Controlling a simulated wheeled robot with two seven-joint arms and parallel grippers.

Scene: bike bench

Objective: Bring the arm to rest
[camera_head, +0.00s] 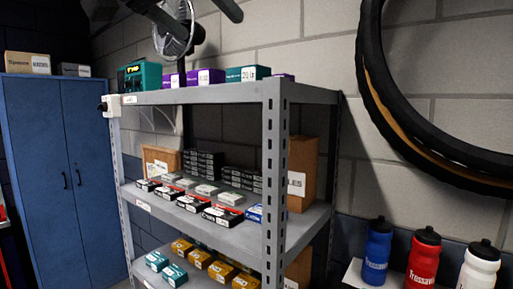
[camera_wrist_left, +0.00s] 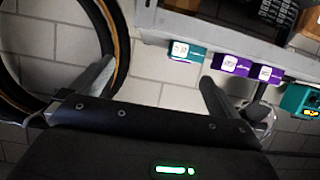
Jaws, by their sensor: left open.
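My left gripper (camera_head: 215,24) shows at the top of the head view as two dark fingers, with most of the hand and arm out of frame. My right gripper is in neither view.
A grey shelf rack (camera_head: 200,96) holds several small boxes. A black tyre (camera_head: 372,75) hangs on the wall at right. Bottles (camera_head: 424,258) stand below it. A blue cabinet (camera_head: 45,170) stands left.

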